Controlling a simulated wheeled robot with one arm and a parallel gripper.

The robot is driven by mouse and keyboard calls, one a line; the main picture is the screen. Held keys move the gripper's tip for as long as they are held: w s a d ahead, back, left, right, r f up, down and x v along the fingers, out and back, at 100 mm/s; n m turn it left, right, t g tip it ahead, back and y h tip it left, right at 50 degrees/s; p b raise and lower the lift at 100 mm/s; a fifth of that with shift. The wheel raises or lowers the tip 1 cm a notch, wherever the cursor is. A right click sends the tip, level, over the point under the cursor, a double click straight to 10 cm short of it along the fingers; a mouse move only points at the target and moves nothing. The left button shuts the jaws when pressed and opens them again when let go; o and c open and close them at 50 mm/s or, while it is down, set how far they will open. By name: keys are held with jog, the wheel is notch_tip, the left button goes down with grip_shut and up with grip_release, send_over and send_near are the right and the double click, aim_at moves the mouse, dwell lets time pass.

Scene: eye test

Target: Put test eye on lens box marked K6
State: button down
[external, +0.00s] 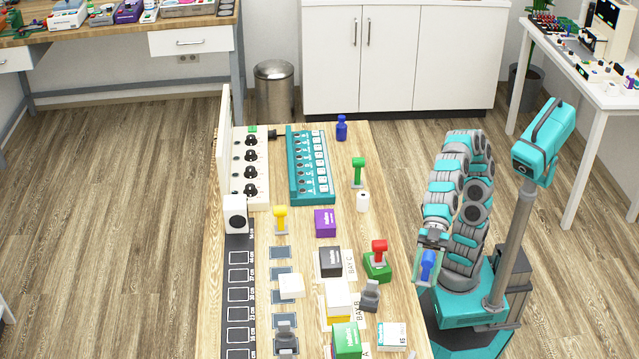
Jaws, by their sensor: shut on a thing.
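My gripper (431,241) is at the right, beyond the table's right edge, pointing down. It is shut on a blue piece (428,266), held in the air beside the table. This may be the test eye; similar pieces on small stands are yellow (280,219), green (358,170), red (379,251) and grey (370,294). A white box (392,335) with a small mark lies at the table's front right. Other boxes are purple (325,222), black (330,261) and green (346,341). I cannot surely read K6 on any of them.
The red piece stands on a green block (377,267). A teal rack (310,170) and a white panel with black knobs (251,165) stand at the back. A blue bottle (341,128) and a white cylinder (363,201) are near the right edge. A dark marked strip (240,300) runs along the left.

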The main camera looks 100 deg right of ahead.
send_over(392, 334)
jog(key=shift+f, duration=2.6)
jog(key=shift+f, duration=0.15)
jog(key=shift+c, duration=1.4)
grip_release()
jog(key=shift+r+p, duration=0.2)
jog(key=shift+p, duration=0.1)
jog(key=v, duration=1.2)
jog(key=shift+f, duration=0.15)
jog(key=shift+s, duration=0.1)
